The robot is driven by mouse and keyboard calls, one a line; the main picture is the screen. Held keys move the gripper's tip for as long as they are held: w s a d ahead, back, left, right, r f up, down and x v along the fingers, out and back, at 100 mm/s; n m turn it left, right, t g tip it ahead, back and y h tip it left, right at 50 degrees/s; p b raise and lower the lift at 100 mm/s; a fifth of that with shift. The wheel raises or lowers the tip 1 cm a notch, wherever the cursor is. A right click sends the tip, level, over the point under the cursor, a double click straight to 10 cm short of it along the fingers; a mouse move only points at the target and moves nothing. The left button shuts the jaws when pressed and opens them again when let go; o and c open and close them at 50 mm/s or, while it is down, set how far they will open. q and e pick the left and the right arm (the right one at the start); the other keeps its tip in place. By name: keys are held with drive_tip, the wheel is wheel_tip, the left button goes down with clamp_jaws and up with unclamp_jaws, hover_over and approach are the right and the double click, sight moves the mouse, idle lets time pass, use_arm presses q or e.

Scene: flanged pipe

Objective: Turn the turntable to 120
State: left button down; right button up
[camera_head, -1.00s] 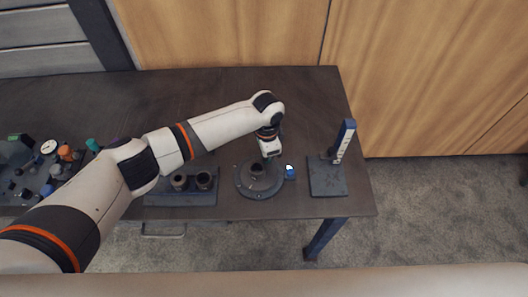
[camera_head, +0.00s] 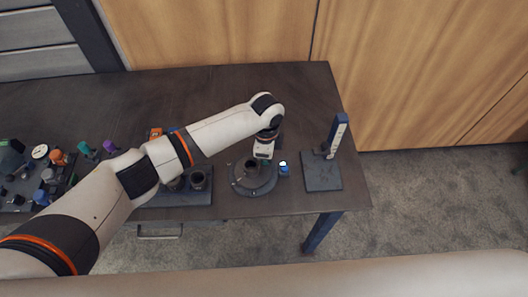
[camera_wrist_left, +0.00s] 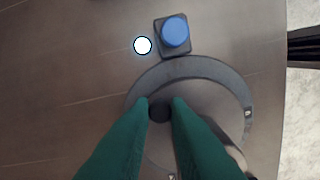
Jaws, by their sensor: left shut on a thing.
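The turntable (camera_head: 243,189) is a round grey disc near the table's front edge, with a short dark cylinder (camera_head: 251,163) standing on it. My left gripper (camera_head: 264,157) reaches down over its back right part. In the left wrist view, the two green fingers (camera_wrist_left: 161,108) are shut on a small dark round knob (camera_wrist_left: 160,113) inside the turntable's rim (camera_wrist_left: 205,68). The fingers hide part of the disc. I cannot read any angle mark. My right gripper is not in view.
A blue button (camera_head: 284,171) with a white light (camera_wrist_left: 142,45) stands close beside the turntable. To the right is a flat stand (camera_head: 322,175) with a blue upright post (camera_head: 337,135). A dark block with round sockets (camera_head: 199,181) lies left. Several small parts crowd the far left.

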sight(267, 177)
use_arm(q)
drive_tip(key=shift+s+d+r+m+p, duration=0.15)
drive_tip(key=shift+s+m, duration=0.2)
drive_tip(key=shift+m, duration=0.6)
drive_tip(key=shift+s+d+f+m+p, duration=0.15)
drive_tip(key=shift+s+m, duration=0.2)
drive_tip(key=shift+m, duration=0.65)
drive_tip(key=shift+s+d+r+m, duration=0.15)
drive_tip(key=shift+s+m, duration=0.2)
drive_tip(key=shift+m, duration=0.6)
drive_tip(key=shift+s+a+m, duration=0.1)
drive_tip(key=shift+s+m, duration=0.25)
drive_tip(key=shift+m, duration=0.5)
drive_tip(key=shift+s+m, duration=0.3)
drive_tip(key=shift+m, duration=0.55)
drive_tip(key=shift+s+a+m+p, duration=0.15)
drive_tip(key=shift+s+m, duration=0.1)
drive_tip(key=shift+m, duration=0.4)
drive_tip(key=shift+s+a+m+p, duration=0.15)
drive_tip(key=shift+s+m, duration=0.1)
drive_tip(key=shift+m, duration=0.4)
drive_tip(key=shift+s+m, duration=0.1)
drive_tip(key=shift+m, duration=0.2)
drive_tip(key=c, duration=1.6)
unclamp_jaws()
drive_tip(key=shift+s, duration=0.1)
drive_tip(key=shift+c, duration=0.2)
